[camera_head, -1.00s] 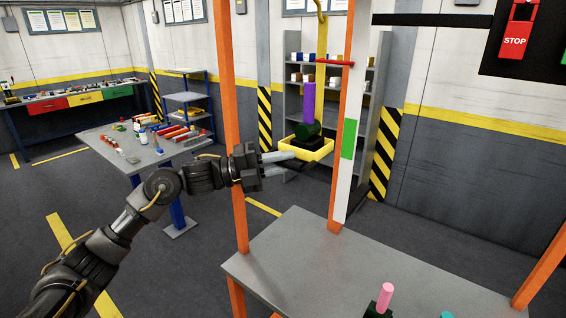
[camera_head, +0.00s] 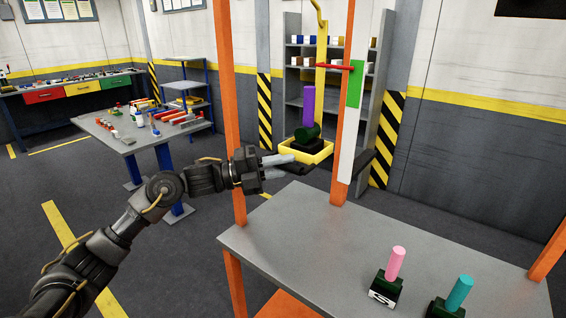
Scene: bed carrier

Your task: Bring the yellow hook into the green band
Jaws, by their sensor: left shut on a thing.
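The yellow hook (camera_head: 321,50) is a long yellow strip with a bent top, hanging in the orange frame. A yellow tray (camera_head: 292,152) is at its lower end and carries a dark green and black block with a purple handle (camera_head: 309,103). A red pointer (camera_head: 334,67) sticks out right from the strip. The green band (camera_head: 355,86) is on a white strip on the right orange post. The pointer's tip appears level with the band's upper part. My left gripper (camera_head: 287,162) is shut on the tray's left side; the exact contact is partly hidden. My right gripper is not in view.
The grey table (camera_head: 290,230) stands below the frame. A block with a pink handle (camera_head: 395,263) and one with a teal handle (camera_head: 459,293) are at its right. Orange posts (camera_head: 231,130) flank the tray. A cluttered bench (camera_head: 135,144) is behind left.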

